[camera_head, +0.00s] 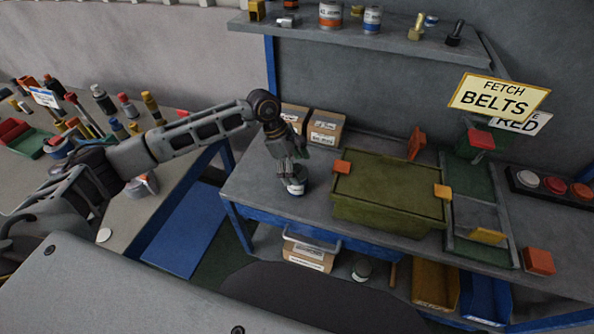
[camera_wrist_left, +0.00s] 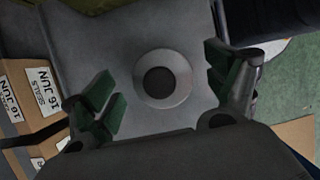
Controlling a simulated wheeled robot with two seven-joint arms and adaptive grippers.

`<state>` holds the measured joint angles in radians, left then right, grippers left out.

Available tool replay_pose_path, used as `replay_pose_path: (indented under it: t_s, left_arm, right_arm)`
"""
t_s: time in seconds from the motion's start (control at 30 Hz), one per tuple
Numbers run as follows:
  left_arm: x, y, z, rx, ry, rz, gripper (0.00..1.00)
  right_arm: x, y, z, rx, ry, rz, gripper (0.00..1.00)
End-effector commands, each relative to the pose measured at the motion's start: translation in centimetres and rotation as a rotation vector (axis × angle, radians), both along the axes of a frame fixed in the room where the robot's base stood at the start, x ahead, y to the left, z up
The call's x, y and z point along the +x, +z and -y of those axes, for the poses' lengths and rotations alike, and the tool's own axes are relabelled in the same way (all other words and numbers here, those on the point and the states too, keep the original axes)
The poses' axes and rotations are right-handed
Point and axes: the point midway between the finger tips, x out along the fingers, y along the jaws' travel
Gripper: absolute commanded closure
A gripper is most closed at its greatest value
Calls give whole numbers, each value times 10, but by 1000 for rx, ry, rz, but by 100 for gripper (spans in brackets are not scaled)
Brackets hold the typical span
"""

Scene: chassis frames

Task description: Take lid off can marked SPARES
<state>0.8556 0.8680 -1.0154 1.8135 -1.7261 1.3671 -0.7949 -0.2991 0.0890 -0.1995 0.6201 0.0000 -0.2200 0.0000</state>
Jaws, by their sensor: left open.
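A small can (camera_head: 297,183) with a pale label stands upright on the grey bench, left of the green bin; its label is too small to read. My left gripper (camera_head: 289,165) points down just above it, open and empty. In the left wrist view the can's round top (camera_wrist_left: 162,80) shows as a grey ring with a dark round centre, between the spread green-padded fingers of the gripper (camera_wrist_left: 165,90) and apart from both. I cannot tell from this view whether the dark centre is a knob or an opening. My right gripper is not in view.
Cardboard boxes (camera_head: 325,128) stand behind the can. A lidded green bin (camera_head: 388,190) with orange blocks stands to its right. More cans (camera_head: 330,15) sit on the upper shelf, and another can (camera_head: 361,269) is below the bench. The bench's front edge is close to the can.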

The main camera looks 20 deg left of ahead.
Motion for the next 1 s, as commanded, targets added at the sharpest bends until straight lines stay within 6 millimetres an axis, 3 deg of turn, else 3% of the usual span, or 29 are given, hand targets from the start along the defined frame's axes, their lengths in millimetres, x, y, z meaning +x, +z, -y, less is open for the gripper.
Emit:
replay_pose_path:
  t_s: [0.3,0.53,0.9,1.0]
  left_arm:
    - [0,-5,2,0,1,0,13]
    - [0,-5,1,0,1,0,13]
    - [0,-5,1,0,1,0,59]
    - [0,-4,1,0,1,0,62]
  right_arm:
    - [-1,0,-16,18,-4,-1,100]
    - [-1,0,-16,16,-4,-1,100]
    - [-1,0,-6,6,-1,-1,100]
    - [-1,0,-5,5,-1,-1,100]
